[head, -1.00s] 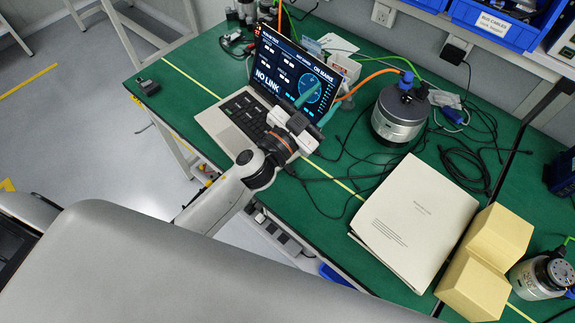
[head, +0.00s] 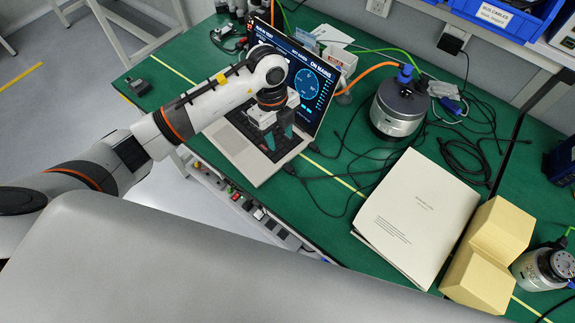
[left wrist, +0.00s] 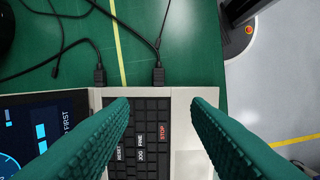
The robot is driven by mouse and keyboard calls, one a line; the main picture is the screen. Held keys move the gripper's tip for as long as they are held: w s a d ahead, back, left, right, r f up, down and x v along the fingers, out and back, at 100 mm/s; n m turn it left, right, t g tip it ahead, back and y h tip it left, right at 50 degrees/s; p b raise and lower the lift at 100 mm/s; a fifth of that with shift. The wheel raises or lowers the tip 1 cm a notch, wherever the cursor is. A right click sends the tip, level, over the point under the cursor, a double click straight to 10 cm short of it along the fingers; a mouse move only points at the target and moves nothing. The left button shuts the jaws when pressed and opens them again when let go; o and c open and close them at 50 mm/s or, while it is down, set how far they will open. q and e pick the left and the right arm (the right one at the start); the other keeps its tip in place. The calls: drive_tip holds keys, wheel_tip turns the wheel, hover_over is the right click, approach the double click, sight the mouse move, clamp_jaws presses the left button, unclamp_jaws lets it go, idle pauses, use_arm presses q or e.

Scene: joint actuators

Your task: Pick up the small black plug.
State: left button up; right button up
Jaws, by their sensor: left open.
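Two small black plugs sit at the right side edge of the open laptop (head: 240,152), each with a black cable. In the left wrist view one plug (left wrist: 99,74) is nearer the screen and the other plug (left wrist: 158,75) is nearer the laptop's front; I cannot tell which one the task means. In the head view they are small, near the laptop's right edge. My left gripper (head: 278,138) points down over the keyboard, open and empty. In the left wrist view its green ribbed fingers (left wrist: 160,108) stand apart over the keys, with both plugs beyond the tips. My right gripper is not in view.
Loose black cables lie right of the laptop. A round metal actuator (head: 396,112), a paper stack (head: 415,215) and a yellow block (head: 490,250) stand further right. The laptop screen (head: 312,85) rises close behind my gripper. Green tabletop shows between laptop and papers.

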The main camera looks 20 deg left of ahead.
use_arm(q)
hover_over(288, 167)
drive_tip(key=a, duration=0.2)
drive_tip(key=f, duration=0.4)
drive_tip(key=f+p, duration=0.1)
drive_tip(key=shift+w+d+f, duration=0.25)
drive_tip(key=shift+f, duration=0.15)
drive_tip(key=f, duration=0.1)
drive_tip(key=d+f, duration=0.1)
drive_tip(key=f+p, duration=0.1)
drive_tip(key=f, duration=0.1)
drive_tip(key=shift+s+d+f, duration=0.1)
drive_tip(key=shift+s+d, duration=0.05)
drive_tip(key=shift+s, duration=0.1)
drive_tip(key=shift+f, duration=0.45)
clamp_jaws()
